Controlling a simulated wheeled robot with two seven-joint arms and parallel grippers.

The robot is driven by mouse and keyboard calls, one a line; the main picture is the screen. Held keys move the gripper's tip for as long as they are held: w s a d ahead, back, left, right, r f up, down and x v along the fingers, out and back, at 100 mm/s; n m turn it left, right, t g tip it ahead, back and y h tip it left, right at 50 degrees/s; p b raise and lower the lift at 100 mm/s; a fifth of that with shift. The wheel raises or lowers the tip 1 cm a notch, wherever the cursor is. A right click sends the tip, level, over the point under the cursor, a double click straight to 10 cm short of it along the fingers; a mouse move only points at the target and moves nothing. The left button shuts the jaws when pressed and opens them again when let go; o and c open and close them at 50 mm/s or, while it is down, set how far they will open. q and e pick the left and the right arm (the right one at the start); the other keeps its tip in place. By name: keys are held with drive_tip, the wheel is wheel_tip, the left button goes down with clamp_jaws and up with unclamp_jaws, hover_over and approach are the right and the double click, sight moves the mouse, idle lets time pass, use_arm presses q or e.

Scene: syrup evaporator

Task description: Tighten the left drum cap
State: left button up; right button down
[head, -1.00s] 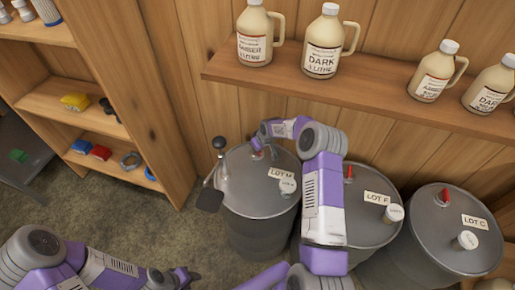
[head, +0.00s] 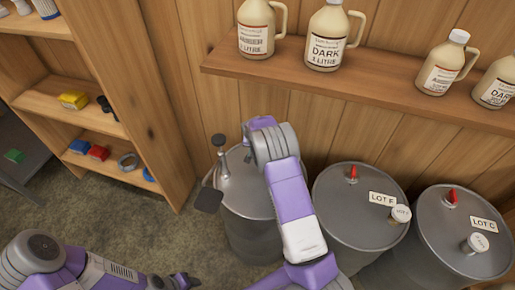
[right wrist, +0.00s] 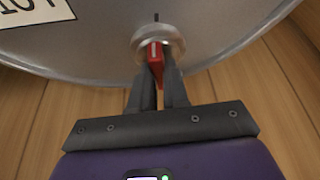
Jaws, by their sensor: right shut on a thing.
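The left drum (head: 240,185) is a grey metal drum with a flat lid. In the right wrist view, the cap's red tab (right wrist: 155,60) stands in a round silver collar (right wrist: 176,44) on the lid. My right gripper (right wrist: 158,78) is shut on this tab, one finger on each side. My left gripper (head: 178,283) is low in the head view, away from the drums, and partly cut off by the bottom edge.
Two more drums, LOT F (head: 350,225) and LOT C (head: 440,235), stand to the right. A dark paddle-like tool (head: 208,199) juts from the left drum's left side. A shelf (head: 330,92) with syrup jugs hangs above. Floor is clear at left.

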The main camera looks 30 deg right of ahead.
drive_tip(key=shift+a+f+m+g, duration=0.15)
drive_tip(key=shift+m+g, duration=0.15)
drive_tip(key=shift+m, duration=0.5)
drive_tip(key=shift+s, duration=0.1)
drive_tip(key=c, duration=1.1)
unclamp_jaws()
drive_tip(key=p+v, duration=0.1)
drive_tip(key=v, duration=0.6)
drive_tip(key=shift+a+r+p, duration=0.15)
drive_tip(key=shift+r+p, duration=0.1)
drive_tip(key=shift+p, duration=0.15)
